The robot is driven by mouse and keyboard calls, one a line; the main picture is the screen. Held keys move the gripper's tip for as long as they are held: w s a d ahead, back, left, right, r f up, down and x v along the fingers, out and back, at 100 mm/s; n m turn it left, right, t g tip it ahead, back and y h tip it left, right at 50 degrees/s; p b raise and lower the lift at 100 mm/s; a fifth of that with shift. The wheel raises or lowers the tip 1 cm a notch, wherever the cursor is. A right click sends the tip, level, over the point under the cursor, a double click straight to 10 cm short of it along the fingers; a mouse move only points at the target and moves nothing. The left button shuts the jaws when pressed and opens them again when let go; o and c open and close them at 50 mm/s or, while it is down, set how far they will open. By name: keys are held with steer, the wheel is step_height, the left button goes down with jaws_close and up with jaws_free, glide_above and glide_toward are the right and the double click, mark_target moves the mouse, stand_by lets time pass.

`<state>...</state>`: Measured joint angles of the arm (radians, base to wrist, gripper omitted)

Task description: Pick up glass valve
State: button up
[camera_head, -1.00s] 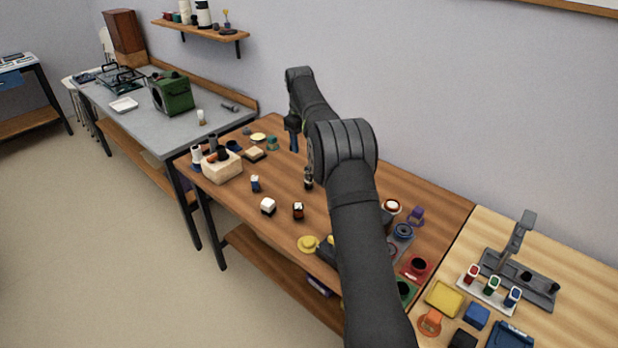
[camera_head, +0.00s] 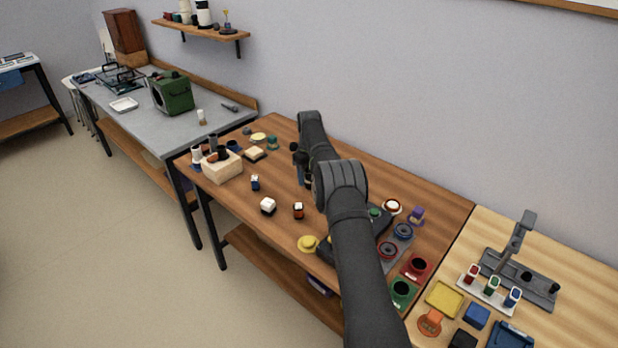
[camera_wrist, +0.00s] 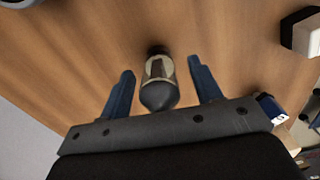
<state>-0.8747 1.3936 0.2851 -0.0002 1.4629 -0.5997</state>
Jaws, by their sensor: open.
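The glass valve (camera_wrist: 158,69) shows in the wrist view as a small clear-bodied tube with dark ends, standing on the brown wooden table (camera_wrist: 70,50). My gripper (camera_wrist: 160,72) is open, with one blue finger on each side of the valve. Gaps show between the valve and both fingers. In the head view my gripper (camera_head: 300,172) is low over the middle of the table, and the valve (camera_head: 308,181) is mostly hidden behind it and my arm.
A white-topped block (camera_head: 267,206), a blue-and-white piece (camera_head: 255,182) and an orange-and-black piece (camera_head: 298,210) stand nearby at the front left. A pale block holder (camera_head: 222,166) is farther left. Red (camera_head: 417,267) and green (camera_head: 402,291) holders sit at the right. Wood around the valve is clear.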

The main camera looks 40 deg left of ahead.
steer(key=shift+f, duration=0.3)
steer(key=c, duration=1.1)
